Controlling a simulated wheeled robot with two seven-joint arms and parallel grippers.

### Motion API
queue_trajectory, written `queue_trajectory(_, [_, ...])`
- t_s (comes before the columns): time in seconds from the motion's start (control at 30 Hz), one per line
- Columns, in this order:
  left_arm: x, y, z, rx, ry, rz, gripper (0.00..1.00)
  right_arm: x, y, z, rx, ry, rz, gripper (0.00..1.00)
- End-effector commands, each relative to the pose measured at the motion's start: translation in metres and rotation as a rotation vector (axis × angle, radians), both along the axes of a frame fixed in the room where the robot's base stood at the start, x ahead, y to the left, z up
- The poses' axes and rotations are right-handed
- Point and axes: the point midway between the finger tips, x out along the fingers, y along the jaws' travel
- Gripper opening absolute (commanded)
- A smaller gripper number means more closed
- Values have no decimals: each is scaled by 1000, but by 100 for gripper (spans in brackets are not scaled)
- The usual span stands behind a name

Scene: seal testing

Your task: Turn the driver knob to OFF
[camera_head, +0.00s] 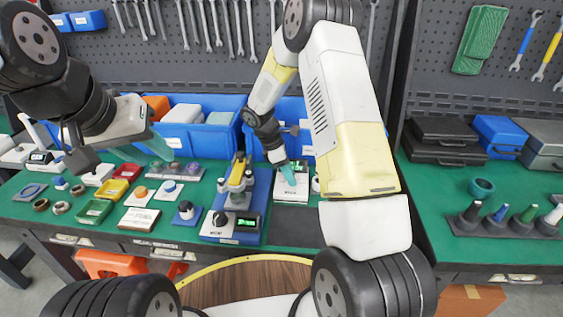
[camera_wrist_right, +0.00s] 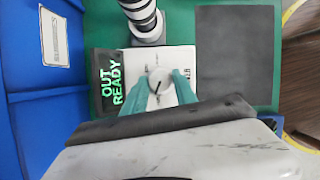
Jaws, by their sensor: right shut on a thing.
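The driver is a small white box (camera_head: 290,195) right of the blue-based stand in the head view. In the right wrist view its white top (camera_wrist_right: 178,57) carries a round grey knob (camera_wrist_right: 159,81) with a dark pointer line, beside a dark display (camera_wrist_right: 110,82) with green letters reading OUT and READY. My right gripper (camera_wrist_right: 159,88) has its teal fingers on either side of the knob, shut on it. The fingers and palm hide part of the box and its lettering. My left gripper (camera_head: 146,150) hangs over the left bench with its teal fingers apart, empty.
A blue-based stand (camera_head: 255,205) with a yellow press and green screen is just left of the driver. Blue bins (camera_head: 187,135) stand behind. Small trays and parts cover the left bench. A dark mat (camera_wrist_right: 236,55) lies beside the driver, bare where visible.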

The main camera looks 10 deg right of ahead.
Motion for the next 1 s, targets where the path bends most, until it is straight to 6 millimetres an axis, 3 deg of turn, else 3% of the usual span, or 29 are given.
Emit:
queue_trajectory(0.5, [0, 0, 0, 0, 0, 0, 36, 3, -1, 0, 0, 0, -364, 0])
queue_trajectory(1.0, [0, 0, 0, 0, 0, 0, 36, 3, -1, 0, 0, -1, -459, 0])
